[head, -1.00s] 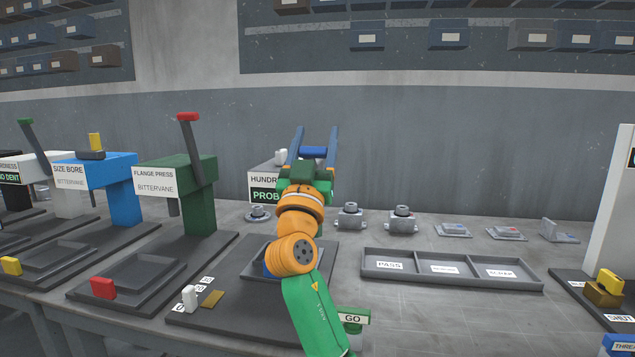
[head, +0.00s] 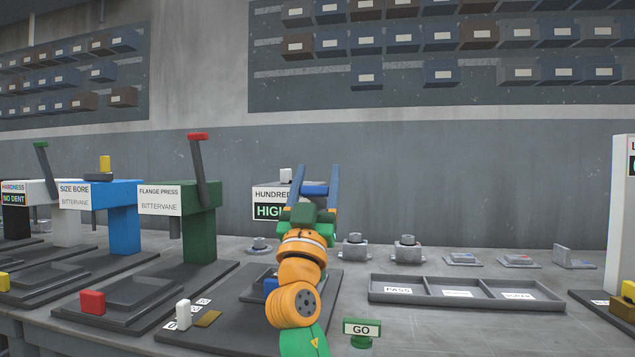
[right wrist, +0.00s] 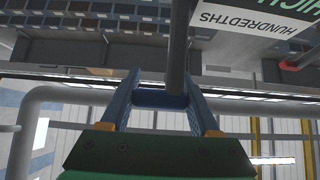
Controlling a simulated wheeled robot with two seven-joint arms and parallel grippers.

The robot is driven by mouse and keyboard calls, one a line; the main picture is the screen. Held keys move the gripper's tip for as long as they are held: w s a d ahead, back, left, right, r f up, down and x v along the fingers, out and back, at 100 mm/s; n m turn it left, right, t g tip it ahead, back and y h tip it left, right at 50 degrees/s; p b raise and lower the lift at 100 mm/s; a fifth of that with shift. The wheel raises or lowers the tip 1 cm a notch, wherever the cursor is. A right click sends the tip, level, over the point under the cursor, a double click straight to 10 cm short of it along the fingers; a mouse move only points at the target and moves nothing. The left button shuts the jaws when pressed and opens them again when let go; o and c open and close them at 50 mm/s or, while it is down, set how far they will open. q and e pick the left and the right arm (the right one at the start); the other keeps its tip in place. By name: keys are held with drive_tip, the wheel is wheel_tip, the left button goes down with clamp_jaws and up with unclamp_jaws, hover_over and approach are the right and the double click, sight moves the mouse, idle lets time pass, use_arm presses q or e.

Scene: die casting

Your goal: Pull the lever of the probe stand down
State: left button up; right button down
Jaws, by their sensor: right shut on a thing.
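The probe stand shows its HUNDREDTHS sign (head: 271,194) in the head view, with a dark display (head: 266,211) whose green word begins HIG. My right arm hides most of the stand. Its lever ends in a blue grip (head: 315,190), which sits between the two blue fingers of my right gripper (head: 318,172). In the right wrist view the blue grip (right wrist: 160,100) lies across between the fingers, with a grey lever rod (right wrist: 178,55) running up from it. My right gripper is shut on this grip. A blue part (head: 270,285) shows partly on the stand's base. My left gripper is not in view.
The green flange press (head: 200,235) with its red-tipped lever stands to the left. A three-compartment tray (head: 385,302) and a green GO button (head: 362,340) are to the right. Several grey castings stand behind the tray. Bare bench lies around the GO button.

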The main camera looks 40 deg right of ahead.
drive_tip(key=shift+c, duration=2.4)
unclamp_jaws()
drive_tip(key=o, duration=0.4)
drive_tip(key=shift+s+a+r, duration=0.1)
drive_tip(key=shift+a, duration=0.05)
drive_tip(key=shift+c, duration=0.2)
drive_tip(key=shift+s+a, duration=0.1)
drive_tip(key=b+v, duration=0.1)
drive_tip(key=v, duration=0.6)
drive_tip(key=shift+b, duration=0.4)
